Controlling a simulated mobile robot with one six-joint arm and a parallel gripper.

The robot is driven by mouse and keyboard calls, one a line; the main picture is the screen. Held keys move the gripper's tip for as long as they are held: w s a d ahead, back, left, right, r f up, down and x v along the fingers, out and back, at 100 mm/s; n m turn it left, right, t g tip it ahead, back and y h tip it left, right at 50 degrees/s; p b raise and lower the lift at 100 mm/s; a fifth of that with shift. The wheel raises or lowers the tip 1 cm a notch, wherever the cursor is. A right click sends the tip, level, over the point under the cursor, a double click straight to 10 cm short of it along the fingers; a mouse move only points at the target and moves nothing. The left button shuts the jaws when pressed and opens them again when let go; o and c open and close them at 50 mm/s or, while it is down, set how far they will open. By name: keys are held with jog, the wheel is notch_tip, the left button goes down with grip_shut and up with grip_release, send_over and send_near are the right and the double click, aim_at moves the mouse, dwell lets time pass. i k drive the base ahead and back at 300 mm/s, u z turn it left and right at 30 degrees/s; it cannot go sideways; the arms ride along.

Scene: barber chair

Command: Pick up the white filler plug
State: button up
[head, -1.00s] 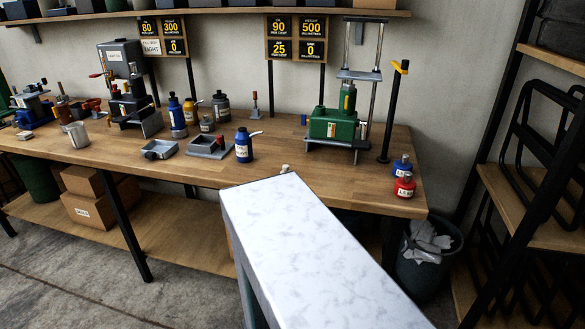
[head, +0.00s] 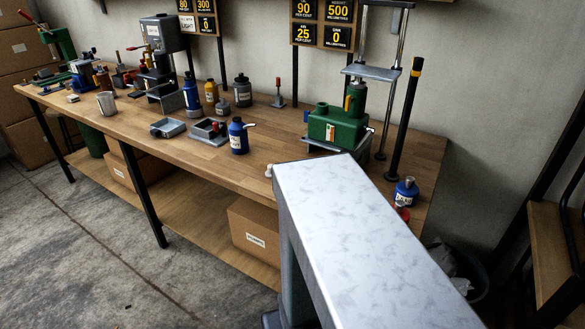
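A small white piece (head: 269,171), which looks like the white filler plug, is at the front edge of the wooden workbench (head: 225,160), just left of the far end of a white marbled block. It is too small to tell its exact shape or how it lies. The green hydraulic press or jack (head: 335,124) stands behind it to the right. A blue bottle (head: 238,138) with a pale spout stands behind it to the left. My gripper is not in view.
The white marbled block (head: 365,235) fills the near foreground and hides part of the bench. A blue bottle (head: 405,192) stands at the bench's right end. Metal trays (head: 168,128) and several bottles stand left. Concrete floor (head: 75,250) is open at lower left.

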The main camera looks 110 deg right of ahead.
aim_at(268, 174)
jog(key=z, duration=0.15)
jog(key=k, duration=1)
jog(key=z, duration=0.35)
